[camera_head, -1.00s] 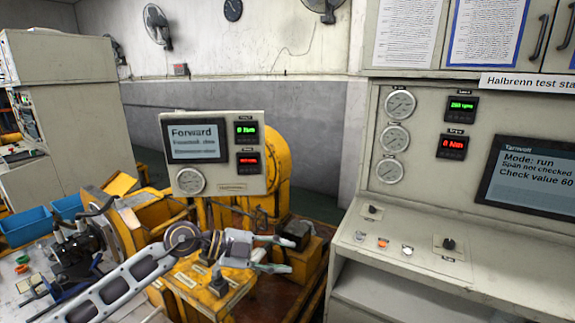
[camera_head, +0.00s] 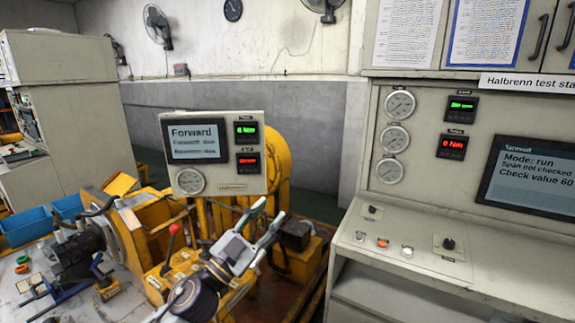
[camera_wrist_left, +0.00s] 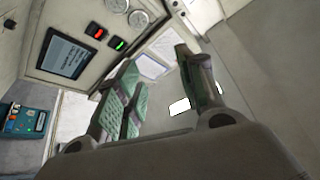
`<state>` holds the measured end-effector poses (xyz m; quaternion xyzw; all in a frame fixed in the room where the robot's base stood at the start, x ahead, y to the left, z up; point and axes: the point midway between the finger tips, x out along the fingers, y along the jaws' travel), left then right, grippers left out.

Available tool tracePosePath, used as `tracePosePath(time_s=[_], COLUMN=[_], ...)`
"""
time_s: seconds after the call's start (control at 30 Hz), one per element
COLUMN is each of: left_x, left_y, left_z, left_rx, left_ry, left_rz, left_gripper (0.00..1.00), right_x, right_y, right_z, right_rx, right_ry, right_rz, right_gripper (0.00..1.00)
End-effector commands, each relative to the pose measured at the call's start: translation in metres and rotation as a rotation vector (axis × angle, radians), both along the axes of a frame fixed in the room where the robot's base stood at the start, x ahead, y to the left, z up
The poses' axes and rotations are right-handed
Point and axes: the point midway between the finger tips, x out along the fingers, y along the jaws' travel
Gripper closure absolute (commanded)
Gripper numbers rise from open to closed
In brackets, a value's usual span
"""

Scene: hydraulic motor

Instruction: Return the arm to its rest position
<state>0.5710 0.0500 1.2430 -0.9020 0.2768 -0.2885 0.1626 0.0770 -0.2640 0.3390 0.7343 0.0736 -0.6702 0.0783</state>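My left gripper (camera_head: 266,223) is in the lower middle of the head view, in front of the yellow machine and pointing up and to the right. Its two fingers are spread apart with nothing between them. In the left wrist view the fingers (camera_wrist_left: 165,85) also stand apart and empty, with the test stand behind them on the left. My left arm (camera_head: 195,297) comes up from the bottom edge of the head view. My right gripper does not show.
A yellow machine (camera_head: 152,214) carries a display panel (camera_head: 226,186) reading "Forward". A red-knobbed lever (camera_head: 172,235) stands close to the left arm. Blue bins (camera_head: 28,225) and a workbench (camera_head: 20,298) are at left. The test stand (camera_head: 420,215) with gauges and switches fills the right.

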Motion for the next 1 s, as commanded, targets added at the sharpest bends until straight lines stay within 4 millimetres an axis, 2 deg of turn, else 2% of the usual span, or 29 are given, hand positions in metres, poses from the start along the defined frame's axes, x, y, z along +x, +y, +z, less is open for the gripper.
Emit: tracePosePath(time_s=[0.27,0.57,0.77,1.0], left_x=[0.015,0.014,-0.003,-0.042], left_y=[0.051,0.104,0.134,0.160], left_z=[-0.035,-0.103,-0.160,-0.231], left_rx=[-0.119,-0.163,-0.147,-0.089], left_ry=[0.184,0.449,0.660,0.937], left_rz=[0.241,0.477,0.607,0.714], left_gripper=[0.61,0.61,0.61,0.61], right_x=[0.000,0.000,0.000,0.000], right_y=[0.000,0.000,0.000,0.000], right_z=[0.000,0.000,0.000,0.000], right_rx=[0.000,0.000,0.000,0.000], right_ry=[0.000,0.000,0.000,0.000], right_rz=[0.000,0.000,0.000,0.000], right_gripper=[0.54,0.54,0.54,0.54])
